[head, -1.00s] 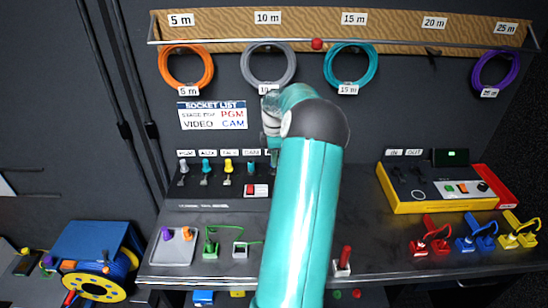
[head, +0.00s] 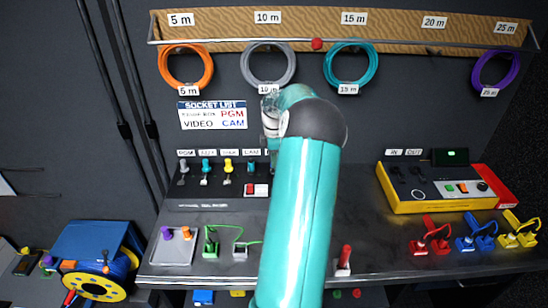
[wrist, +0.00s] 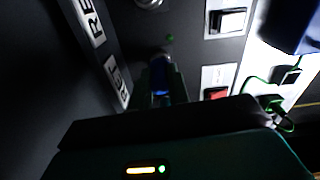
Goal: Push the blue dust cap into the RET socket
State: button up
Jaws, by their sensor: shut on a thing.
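In the wrist view my gripper (wrist: 166,88) is shut on the blue dust cap (wrist: 160,72), which shows as a small dark blue shape between the fingers. Its far end is at the dark panel face, near a green light and beside a RET label (wrist: 117,80). The RET socket opening is not visible behind the cap, and I cannot tell how far in the cap sits. In the head view my arm hides the cap and the socket, and the gripper is mostly hidden too.
The socket panel (head: 200,190) has several capped sockets left of my arm. In the wrist view a white switch (wrist: 228,20) and a red switch (wrist: 215,93) lie to the right. A grey tray (head: 172,252) and a yellow box (head: 420,203) stand on the bench.

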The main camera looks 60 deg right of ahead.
jog(key=shift+f, duration=0.8)
jog(key=o, duration=0.8)
notch_tip(320, 180, up, 14)
jog(key=shift+f, duration=0.1)
dwell(0.4)
